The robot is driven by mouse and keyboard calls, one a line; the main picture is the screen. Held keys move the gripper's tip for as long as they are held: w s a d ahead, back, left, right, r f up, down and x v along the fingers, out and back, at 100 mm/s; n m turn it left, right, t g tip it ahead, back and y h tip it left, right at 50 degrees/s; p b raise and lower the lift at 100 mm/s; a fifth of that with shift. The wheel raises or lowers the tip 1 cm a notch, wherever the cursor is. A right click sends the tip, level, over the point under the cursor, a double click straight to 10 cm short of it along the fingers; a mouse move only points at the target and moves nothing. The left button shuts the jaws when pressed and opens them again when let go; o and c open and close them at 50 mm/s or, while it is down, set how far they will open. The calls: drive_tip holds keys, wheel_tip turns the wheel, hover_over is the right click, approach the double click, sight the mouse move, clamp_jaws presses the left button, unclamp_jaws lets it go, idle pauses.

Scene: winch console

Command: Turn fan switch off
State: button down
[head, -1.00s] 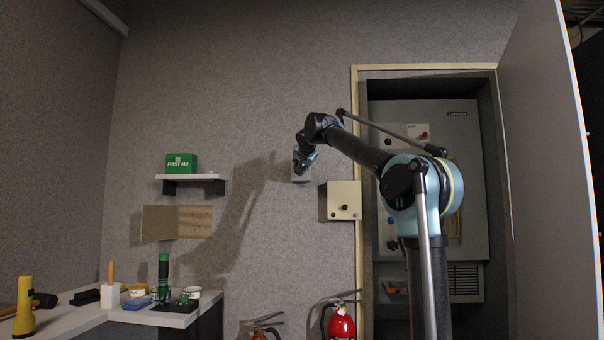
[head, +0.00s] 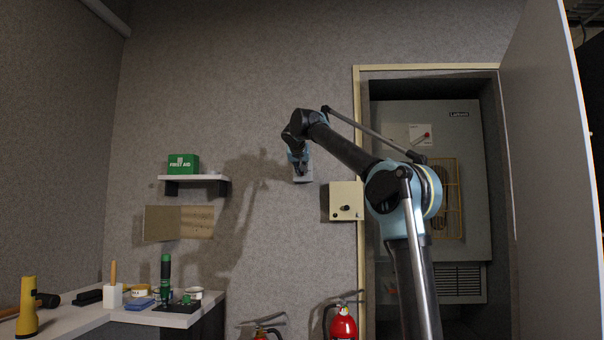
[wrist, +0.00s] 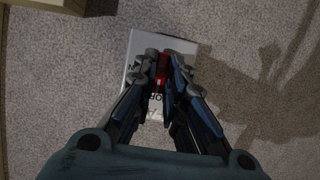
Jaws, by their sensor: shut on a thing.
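The fan switch is a small pale box on the wall. Its right edge shows in the head view (head: 308,175), and it also shows in the wrist view (wrist: 187,47). A red lever (wrist: 162,68) stands out from it between my fingertips. My gripper (wrist: 163,62), also in the head view (head: 300,168), is at the box with its fingers closed around the red lever. The fingers cover much of the box face. Its dark lettering is only partly visible, so the lever's setting cannot be read.
A beige box with a dark knob (head: 346,201) is on the wall just right of and below the switch. A grey cabinet (head: 465,190) stands in the recess at the right. A first aid box (head: 182,164) sits on a shelf at the left. Red extinguishers (head: 342,325) are below.

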idle(0.4)
drive_tip(key=c, duration=1.6)
unclamp_jaws()
drive_tip(key=shift+w+f, duration=0.1)
drive_tip(key=shift+w, duration=0.05)
drive_tip(key=shift+c, duration=0.2)
drive_tip(key=v, duration=1.2)
